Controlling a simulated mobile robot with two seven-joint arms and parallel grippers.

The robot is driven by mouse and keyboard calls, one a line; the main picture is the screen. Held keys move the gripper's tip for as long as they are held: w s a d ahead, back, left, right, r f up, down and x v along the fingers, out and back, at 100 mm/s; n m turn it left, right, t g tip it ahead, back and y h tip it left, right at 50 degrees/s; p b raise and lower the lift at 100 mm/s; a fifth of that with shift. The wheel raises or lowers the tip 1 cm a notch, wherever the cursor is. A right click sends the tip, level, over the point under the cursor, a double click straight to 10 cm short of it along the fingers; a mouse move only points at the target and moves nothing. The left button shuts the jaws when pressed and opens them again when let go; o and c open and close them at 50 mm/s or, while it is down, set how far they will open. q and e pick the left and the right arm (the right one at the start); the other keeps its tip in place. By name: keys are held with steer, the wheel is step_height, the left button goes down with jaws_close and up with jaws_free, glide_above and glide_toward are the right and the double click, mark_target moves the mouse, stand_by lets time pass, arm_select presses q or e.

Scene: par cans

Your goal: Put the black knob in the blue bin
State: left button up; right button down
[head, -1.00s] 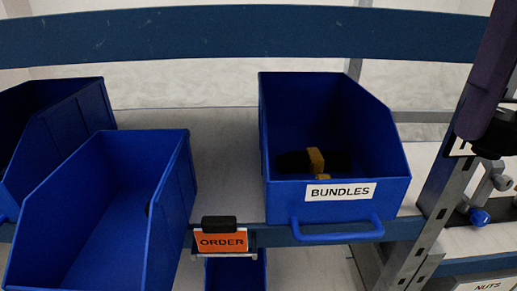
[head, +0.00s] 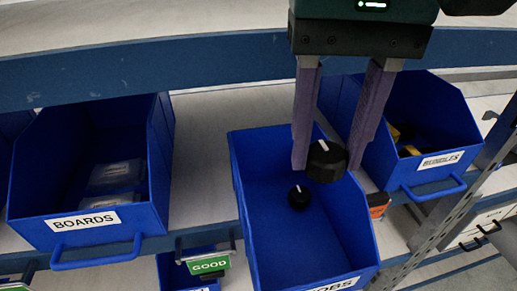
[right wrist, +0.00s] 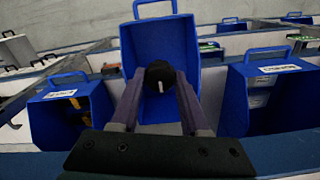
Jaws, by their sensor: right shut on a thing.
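My right gripper (head: 332,160) comes down from the top of the head view and is shut on a black knob (head: 326,161) with a white line on it. It holds the knob above a blue bin (head: 278,255) whose label is partly cut off and ends in "OBS". A second, smaller-looking black knob (head: 299,198) shows inside that bin. In the right wrist view the held knob (right wrist: 160,75) sits between the fingertips, in front of the blue bin (right wrist: 186,45). My left gripper is not in view.
A blue BOARDS bin (head: 157,205) with clear packets stands at left. A blue BUNDLES bin (head: 405,175) stands at right, next to a metal post (head: 440,205). A green GOOD sign (head: 208,265) hangs below.

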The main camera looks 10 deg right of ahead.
step_height(320, 180, down, 13)
steer(key=shift+s+d+f+b, duration=0.1)
steer(key=shift+b, duration=0.5)
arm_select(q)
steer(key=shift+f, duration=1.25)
arm_select(e)
steer(key=shift+f, duration=2.35)
arm_select(q)
steer(key=shift+b, duration=0.3)
arm_select(e)
steer(key=shift+f, duration=0.1)
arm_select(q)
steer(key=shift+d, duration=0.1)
arm_select(e)
steer(key=shift+c, duration=2)
jaws_free()
arm_select(q)
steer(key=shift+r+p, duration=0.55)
steer(key=shift+p, duration=0.05)
arm_select(e)
step_height(320, 180, up, 12)
